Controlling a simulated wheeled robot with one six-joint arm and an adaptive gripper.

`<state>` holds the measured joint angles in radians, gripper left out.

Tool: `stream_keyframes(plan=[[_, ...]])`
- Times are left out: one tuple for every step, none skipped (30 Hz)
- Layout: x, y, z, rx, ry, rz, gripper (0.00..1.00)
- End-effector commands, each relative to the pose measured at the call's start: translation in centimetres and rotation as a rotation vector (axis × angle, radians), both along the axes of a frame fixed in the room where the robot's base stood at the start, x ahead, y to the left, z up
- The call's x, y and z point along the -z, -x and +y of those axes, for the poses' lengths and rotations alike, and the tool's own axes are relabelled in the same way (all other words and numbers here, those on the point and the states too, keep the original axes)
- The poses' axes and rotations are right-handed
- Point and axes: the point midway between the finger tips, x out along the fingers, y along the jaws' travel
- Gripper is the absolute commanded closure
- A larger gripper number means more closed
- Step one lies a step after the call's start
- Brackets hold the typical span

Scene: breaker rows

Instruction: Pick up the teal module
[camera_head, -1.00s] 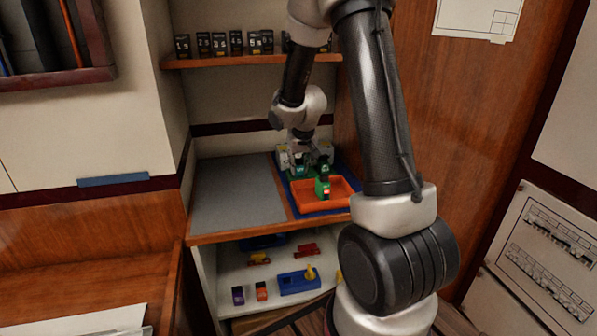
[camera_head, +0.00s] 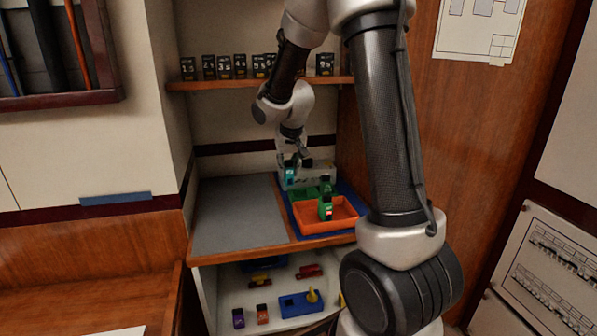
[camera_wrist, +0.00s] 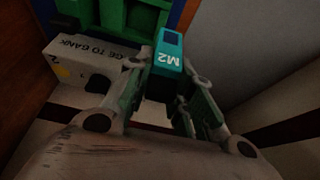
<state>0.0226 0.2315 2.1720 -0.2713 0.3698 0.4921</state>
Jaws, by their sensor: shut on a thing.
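The teal module (camera_wrist: 168,50), marked M2, is between the fingers of my gripper (camera_wrist: 172,85) in the wrist view. In the head view the teal module (camera_head: 290,178) hangs from my gripper (camera_head: 291,165), at the left of the green tray and above the counter. My gripper is shut on it. The fingers cover part of its sides.
An orange tray (camera_head: 340,225) and a green tray (camera_head: 300,193) sit on a blue mat (camera_head: 294,222). A green module (camera_head: 325,202) stands at the orange tray. A white box (camera_wrist: 97,57) with lettering is close beside my gripper. The grey mat (camera_head: 238,215) is clear.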

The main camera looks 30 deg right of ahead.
Motion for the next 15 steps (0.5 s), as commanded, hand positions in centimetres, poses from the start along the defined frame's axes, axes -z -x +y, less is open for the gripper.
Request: stream_keyframes(plan=[[0.0, -0.2, 1.2, -0.006, 0.001, 0.000, 1.00], [0.0, -0.3, 1.8, -0.006, 0.000, 0.000, 1.00], [0.0, -0.5, 2.7, -0.007, 0.001, 0.000, 1.00], [0.0, -0.6, 3.5, -0.006, 0.000, 0.000, 1.00], [0.0, -0.7, 4.2, -0.006, 0.001, 0.000, 1.00], [0.0, -0.9, 5.1, -0.007, 0.001, 0.000, 1.00], [0.0, -1.0, 5.8, -0.006, 0.001, 0.000, 1.00], [0.0, -1.2, 6.6, -0.006, 0.001, 0.001, 1.00], [0.0, -1.3, 7.5, -0.006, 0.001, 0.000, 1.00], [0.0, -1.5, 8.2, -0.006, 0.001, 0.000, 1.00], [0.0, -1.6, 8.9, -0.006, 0.001, 0.000, 1.00], [0.0, -1.8, 9.8, -0.006, 0.001, 0.000, 1.00], [0.1, -1.9, 10.4, -0.004, 0.001, 0.000, 1.00], [0.0, -2.0, 11.1, -0.005, 0.001, 0.000, 1.00], [0.0, -2.1, 11.8, -0.005, 0.002, 0.001, 1.00]])
